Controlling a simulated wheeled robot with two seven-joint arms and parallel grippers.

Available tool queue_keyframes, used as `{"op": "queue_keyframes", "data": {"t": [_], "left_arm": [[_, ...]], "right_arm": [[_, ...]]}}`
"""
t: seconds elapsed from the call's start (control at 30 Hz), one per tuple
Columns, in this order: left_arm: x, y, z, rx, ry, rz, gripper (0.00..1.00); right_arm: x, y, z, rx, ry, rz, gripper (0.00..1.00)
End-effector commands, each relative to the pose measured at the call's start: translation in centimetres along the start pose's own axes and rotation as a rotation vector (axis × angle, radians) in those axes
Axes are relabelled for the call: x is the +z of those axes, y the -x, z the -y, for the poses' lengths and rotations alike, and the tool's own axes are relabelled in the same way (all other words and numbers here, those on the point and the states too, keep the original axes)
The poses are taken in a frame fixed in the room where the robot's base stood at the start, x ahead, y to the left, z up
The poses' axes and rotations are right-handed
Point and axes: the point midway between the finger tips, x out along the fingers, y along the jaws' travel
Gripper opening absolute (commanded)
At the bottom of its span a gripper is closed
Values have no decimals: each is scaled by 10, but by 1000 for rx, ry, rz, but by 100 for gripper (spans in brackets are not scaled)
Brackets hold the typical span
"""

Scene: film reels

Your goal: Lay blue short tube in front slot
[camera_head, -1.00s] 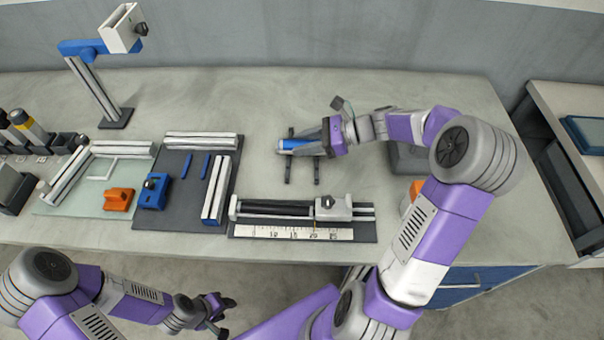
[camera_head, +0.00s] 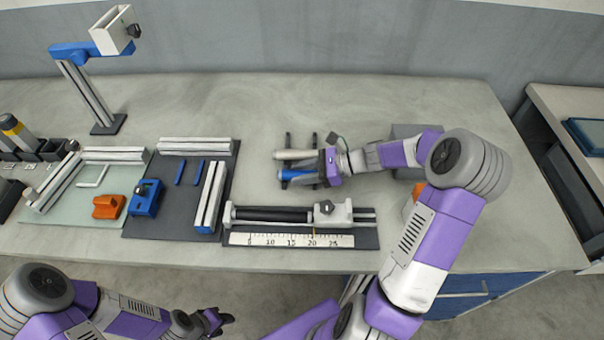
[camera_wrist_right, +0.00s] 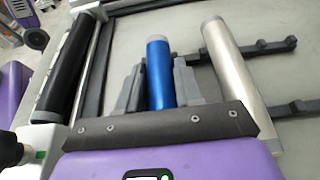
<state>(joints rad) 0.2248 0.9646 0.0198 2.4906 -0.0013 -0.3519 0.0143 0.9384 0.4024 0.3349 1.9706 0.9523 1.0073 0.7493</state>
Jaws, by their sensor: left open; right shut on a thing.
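The blue short tube (camera_head: 290,174) is gripped between the grey fingers of my right gripper (camera_head: 306,171). The wrist view shows the blue tube (camera_wrist_right: 159,72) between both fingers (camera_wrist_right: 160,88). It is in front of and roughly parallel to a silver tube (camera_head: 292,155), which lies across two dark rack rails (camera_head: 288,138). The blue tube is over the front part of the rack. The front slot is hidden by the tube and gripper, so I cannot tell whether the tube touches it. My left gripper (camera_head: 217,320) is open and empty, low in front of the bench.
A fixture with a dark tube (camera_head: 270,215) and a ruler (camera_head: 285,240) lies just in front of the rack. A dark mat with a blue block (camera_head: 146,198) and an orange block (camera_head: 108,207) are to the left. A grey block (camera_head: 405,135) stands behind my right arm.

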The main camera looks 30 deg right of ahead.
Motion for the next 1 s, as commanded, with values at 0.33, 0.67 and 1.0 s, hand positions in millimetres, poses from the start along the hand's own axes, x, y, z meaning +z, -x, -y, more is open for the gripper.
{"op": "queue_keyframes", "data": {"t": [0.33, 0.67, 1.0], "left_arm": [[0, 0, 0, 0, 0, 0, 43], [0, 0, 0, 0, 0, 0, 43], [1, 18, -7, 0, 0, 0, 43]], "right_arm": [[-2, -1, 0, 0, 0, 0, 54], [-1, -1, 0, 0, 0, 0, 61], [3, 50, 1, -4, -1, -3, 61]]}}
